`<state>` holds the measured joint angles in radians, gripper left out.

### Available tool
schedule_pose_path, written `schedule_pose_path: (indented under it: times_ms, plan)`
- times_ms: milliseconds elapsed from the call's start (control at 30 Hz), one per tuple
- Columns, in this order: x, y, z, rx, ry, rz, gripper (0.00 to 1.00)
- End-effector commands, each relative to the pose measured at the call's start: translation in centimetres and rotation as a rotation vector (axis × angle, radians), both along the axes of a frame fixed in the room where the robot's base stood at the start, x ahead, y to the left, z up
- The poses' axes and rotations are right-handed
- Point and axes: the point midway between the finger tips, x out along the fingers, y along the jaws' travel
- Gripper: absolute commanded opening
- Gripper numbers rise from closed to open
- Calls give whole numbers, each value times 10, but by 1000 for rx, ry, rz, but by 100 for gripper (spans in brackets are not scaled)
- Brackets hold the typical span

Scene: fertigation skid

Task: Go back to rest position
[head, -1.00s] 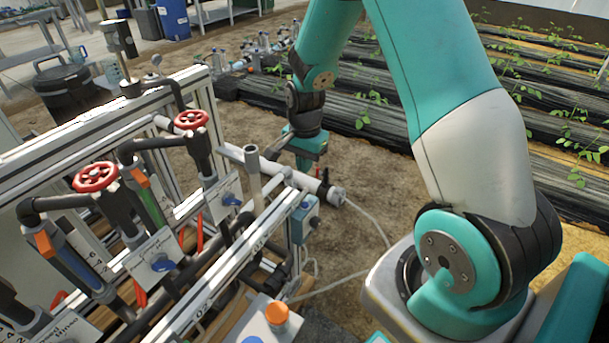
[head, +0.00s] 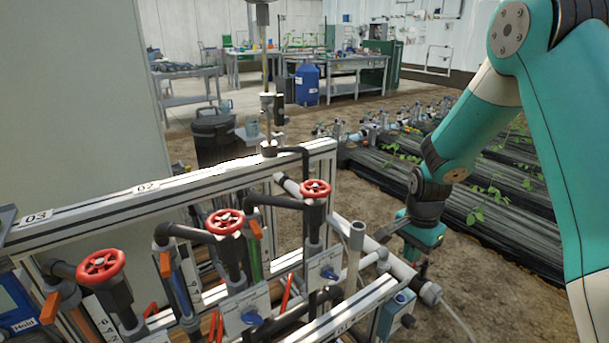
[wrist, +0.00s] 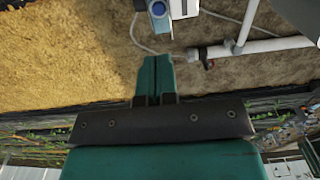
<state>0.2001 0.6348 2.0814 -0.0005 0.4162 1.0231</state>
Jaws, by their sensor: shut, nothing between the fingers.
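My gripper (wrist: 155,78) shows in the wrist view with its two teal fingers together and nothing between them. It hangs over bare soil, with a white pipe (wrist: 262,46) off to its right and a grey-blue box (wrist: 160,12) above it in the picture. In the head view my teal arm comes down from the upper right, and the wrist end (head: 422,232) is beside the right end of the skid, close to the white pipe (head: 400,272). The fingertips are hard to make out there.
The skid's aluminium frame (head: 110,212) carries several red handwheels (head: 225,222) and black pipes, left of my arm. Black-covered plant rows (head: 480,190) lie behind and right of my arm. A black bin (head: 213,138) and work tables stand farther back. Bare soil lies between skid and rows.

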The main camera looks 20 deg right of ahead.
Motion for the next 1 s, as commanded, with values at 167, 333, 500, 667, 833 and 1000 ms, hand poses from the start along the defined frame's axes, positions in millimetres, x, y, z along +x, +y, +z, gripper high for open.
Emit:
schedule_pose_path:
  times_ms: [167,333,500,667,833,1000]
  plan:
    - [-3,26,27,29,-26,137,0]
    - [-37,102,97,111,-99,583,0]
    - [-102,169,154,183,-184,1085,0]
    - [-159,203,183,220,-252,1444,0]
    - [-215,223,201,242,-320,1769,0]
    - [-223,225,243,249,-327,1826,0]
